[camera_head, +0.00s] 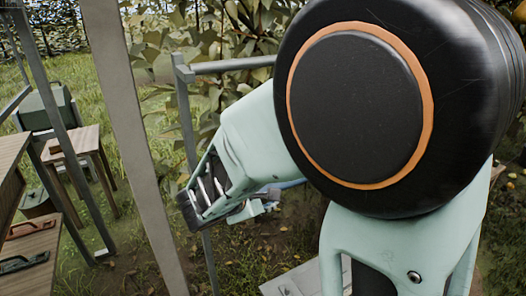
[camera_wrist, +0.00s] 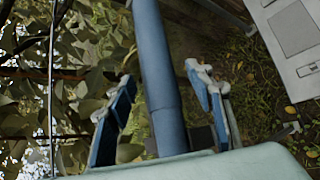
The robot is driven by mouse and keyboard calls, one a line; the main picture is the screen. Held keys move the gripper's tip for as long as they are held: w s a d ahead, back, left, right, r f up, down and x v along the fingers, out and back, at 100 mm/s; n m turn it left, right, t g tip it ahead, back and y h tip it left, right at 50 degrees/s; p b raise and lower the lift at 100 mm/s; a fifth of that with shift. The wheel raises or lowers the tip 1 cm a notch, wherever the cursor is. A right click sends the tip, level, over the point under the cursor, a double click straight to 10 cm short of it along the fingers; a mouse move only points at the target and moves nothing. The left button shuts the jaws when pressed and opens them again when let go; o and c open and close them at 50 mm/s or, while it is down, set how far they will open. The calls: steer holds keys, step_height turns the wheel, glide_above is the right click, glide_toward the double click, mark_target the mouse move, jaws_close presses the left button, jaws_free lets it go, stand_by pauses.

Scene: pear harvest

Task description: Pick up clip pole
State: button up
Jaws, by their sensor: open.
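A blue-grey round pole, seemingly the clip pole (camera_wrist: 155,60), runs down the middle of the wrist view, between the two blue fingers of my gripper (camera_wrist: 160,80). The fingers stand apart on either side of it, with gaps showing, so it does not look clamped. The pole's far end is cut off at the top and its lower end is hidden behind my gripper's body. In the head view my gripper (camera_head: 258,206) is small and partly hidden by my arm. A short bluish bar (camera_head: 288,184) shows beside it; I cannot tell whether this is the same pole.
A grey metal frame (camera_head: 183,115) with a top bar (camera_head: 232,64) stands near my arm, before leafy branches. A wide post (camera_head: 135,130) is closer. Wooden tables (camera_head: 20,200) with tools stand left. A pale grey panel (camera_wrist: 290,35) shows at the wrist view's right.

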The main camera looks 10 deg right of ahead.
steer(key=shift+x, duration=1.1)
steer(key=shift+r, duration=0.1)
jaws_close()
